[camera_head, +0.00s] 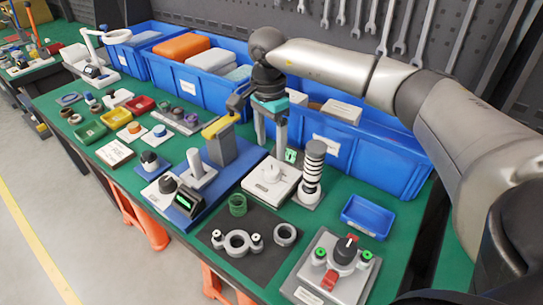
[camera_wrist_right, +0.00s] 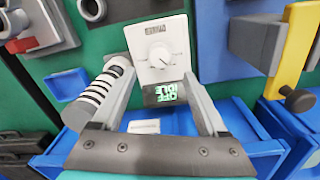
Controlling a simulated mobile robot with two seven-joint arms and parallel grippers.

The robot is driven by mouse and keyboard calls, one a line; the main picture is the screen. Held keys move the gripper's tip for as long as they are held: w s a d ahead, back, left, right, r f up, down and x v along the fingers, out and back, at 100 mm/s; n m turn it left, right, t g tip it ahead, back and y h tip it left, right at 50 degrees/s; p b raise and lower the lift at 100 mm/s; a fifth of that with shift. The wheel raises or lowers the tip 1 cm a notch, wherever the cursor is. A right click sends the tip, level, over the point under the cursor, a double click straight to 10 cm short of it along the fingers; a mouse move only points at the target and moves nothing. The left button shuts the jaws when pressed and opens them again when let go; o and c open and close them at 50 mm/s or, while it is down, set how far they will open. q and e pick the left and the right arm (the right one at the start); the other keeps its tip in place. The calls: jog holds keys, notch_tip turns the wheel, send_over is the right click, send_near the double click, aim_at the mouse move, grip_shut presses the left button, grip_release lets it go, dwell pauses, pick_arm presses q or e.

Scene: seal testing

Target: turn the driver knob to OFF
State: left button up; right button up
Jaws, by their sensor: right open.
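The driver looks to be a white box (camera_head: 270,181) with a round white knob (camera_head: 272,170) on top, standing on the green bench in the head view. In the right wrist view the knob (camera_wrist_right: 160,56) has a pointer mark and a small scale around it. A small display (camera_wrist_right: 166,92) at the box's edge shows green text, upside down, that seems to read OFF and IDLE. My right gripper (camera_head: 271,143) points down above and behind the box. Its open fingers (camera_wrist_right: 159,78) frame the box in the wrist view, with nothing between them. My left gripper is out of view.
A black-and-white striped post (camera_head: 313,172) stands close right of the box. A yellow-topped grey stand (camera_head: 221,140) is to the left. Blue bins (camera_head: 350,146) line the back. A grey fixture with a black knob (camera_head: 345,250) is at the front right.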

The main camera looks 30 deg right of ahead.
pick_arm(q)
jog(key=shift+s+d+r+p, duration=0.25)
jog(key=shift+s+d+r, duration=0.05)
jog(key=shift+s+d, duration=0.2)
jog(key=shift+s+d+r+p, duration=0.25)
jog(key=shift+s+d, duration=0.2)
pick_arm(e)
notch_tip(320, 180, up, 8)
jog(key=shift+w, duration=0.15)
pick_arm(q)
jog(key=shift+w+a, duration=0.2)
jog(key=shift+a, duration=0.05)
